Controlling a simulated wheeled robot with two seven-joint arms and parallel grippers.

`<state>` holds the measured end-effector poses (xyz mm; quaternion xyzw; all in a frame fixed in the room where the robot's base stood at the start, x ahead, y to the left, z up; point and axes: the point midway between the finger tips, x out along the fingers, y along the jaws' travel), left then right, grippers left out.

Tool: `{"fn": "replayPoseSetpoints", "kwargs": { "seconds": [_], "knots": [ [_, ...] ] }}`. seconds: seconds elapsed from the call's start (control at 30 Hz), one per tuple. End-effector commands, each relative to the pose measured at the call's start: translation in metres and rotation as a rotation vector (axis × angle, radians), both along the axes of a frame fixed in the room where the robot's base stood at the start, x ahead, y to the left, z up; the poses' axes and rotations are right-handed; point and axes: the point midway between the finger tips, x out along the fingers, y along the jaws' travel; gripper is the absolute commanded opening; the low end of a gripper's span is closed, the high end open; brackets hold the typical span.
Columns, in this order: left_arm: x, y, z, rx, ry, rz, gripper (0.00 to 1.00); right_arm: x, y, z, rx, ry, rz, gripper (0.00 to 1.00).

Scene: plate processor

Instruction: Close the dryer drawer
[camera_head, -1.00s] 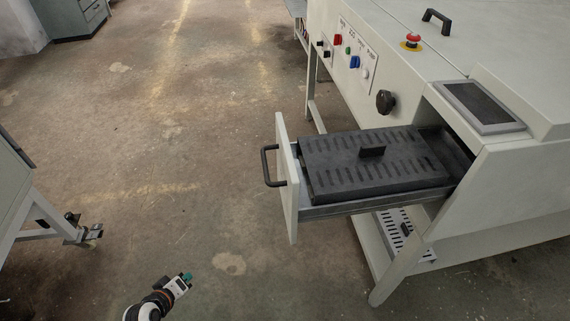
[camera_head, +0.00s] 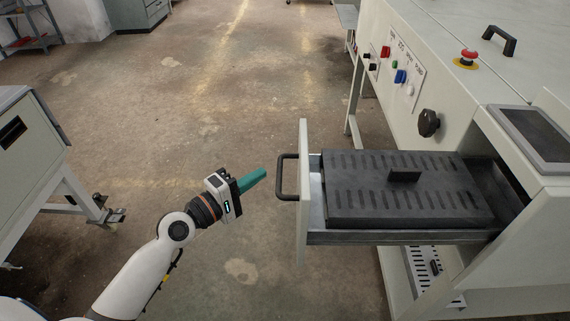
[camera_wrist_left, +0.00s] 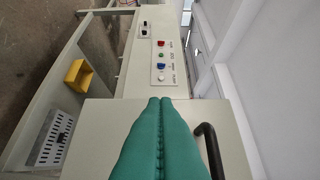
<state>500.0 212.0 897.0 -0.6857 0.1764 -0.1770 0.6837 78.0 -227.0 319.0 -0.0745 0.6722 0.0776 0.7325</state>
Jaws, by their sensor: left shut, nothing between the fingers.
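The dryer drawer (camera_head: 303,200) is pulled out of the machine on the right in the head view. Its pale front panel carries a black bar handle (camera_head: 286,177), and a dark slotted lid with a small grip (camera_head: 370,197) lies inside it. My left gripper (camera_head: 262,174) is shut and empty, its green fingers pointing at the drawer front and just left of the handle. In the left wrist view the green fingers (camera_wrist_left: 160,125) are together before the pale drawer front (camera_wrist_left: 100,118), with the black handle (camera_wrist_left: 211,150) at their right. My right gripper is not in view.
The machine (camera_head: 405,50) has a control panel, a black knob (camera_head: 428,123) and a red emergency button (camera_head: 468,56). A perforated tray (camera_head: 424,268) sits low under the drawer. Another pale unit (camera_head: 30,150) stands at the left. The floor between is clear.

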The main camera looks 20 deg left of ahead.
Motion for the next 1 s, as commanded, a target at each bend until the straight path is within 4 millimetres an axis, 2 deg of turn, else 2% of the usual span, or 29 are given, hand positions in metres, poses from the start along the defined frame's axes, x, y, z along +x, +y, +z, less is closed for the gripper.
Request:
{"fn": "replayPoseSetpoints", "kwargs": {
  "seconds": [0.03,0.17,0.3,0.43,1.0],
  "knots": [
    [0.011,-0.006,0.004,-0.002,-0.002,0.000,0.00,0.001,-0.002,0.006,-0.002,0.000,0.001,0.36],
    [0.034,-0.019,0.003,-0.002,-0.001,-0.001,0.00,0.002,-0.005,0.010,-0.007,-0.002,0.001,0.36],
    [0.038,-0.041,0.003,-0.001,0.000,-0.001,0.00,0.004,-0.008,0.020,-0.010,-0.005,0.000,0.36],
    [0.041,-0.051,0.000,0.000,0.001,0.000,0.00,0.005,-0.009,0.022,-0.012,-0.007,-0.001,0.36],
    [0.043,-0.059,0.000,0.003,0.001,-0.001,0.00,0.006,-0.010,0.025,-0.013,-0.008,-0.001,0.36]
  ]
}}
